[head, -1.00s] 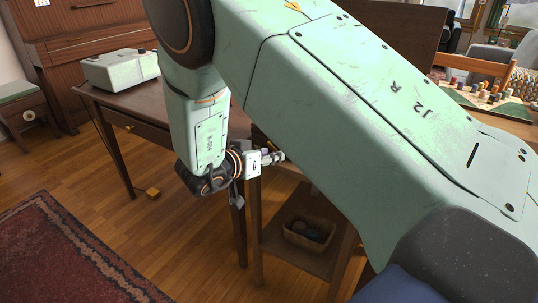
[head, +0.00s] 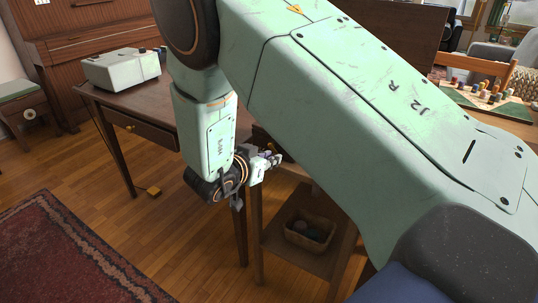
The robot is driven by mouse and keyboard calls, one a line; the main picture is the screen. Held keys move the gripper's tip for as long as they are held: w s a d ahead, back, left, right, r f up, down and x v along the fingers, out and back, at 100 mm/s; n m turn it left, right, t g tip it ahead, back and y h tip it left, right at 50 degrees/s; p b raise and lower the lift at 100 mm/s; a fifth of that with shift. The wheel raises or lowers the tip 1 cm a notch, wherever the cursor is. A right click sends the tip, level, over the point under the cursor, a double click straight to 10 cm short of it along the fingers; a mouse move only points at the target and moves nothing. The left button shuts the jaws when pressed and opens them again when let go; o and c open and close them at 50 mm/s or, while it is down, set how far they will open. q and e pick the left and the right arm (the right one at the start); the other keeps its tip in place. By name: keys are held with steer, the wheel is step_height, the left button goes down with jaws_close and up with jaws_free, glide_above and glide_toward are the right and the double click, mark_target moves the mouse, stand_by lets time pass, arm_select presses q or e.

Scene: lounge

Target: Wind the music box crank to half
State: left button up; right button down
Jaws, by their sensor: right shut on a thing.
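A small part of a dark brown box, apparently the music box (head: 262,137), shows on the small side table beside my right forearm. My arm covers most of it. My right gripper (head: 272,160) is at the near side of this box, pointing right. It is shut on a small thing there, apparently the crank. The crank is too small and covered to make out, so its angle cannot be told. My left gripper is not in view.
The side table has a lower shelf (head: 290,247) with a basket (head: 310,232). A wooden desk (head: 125,100) with a pale green device (head: 122,69) stands to the left. A red rug (head: 70,255) lies at lower left. A game board (head: 515,110) is at right.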

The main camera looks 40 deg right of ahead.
steer(key=shift+w+f+m+t, duration=0.1)
steer(key=shift+w+m+t, duration=0.05)
steer(key=shift+m+t, duration=0.45)
steer(key=c, duration=1.3)
jaws_free()
step_height(320, 180, up, 10)
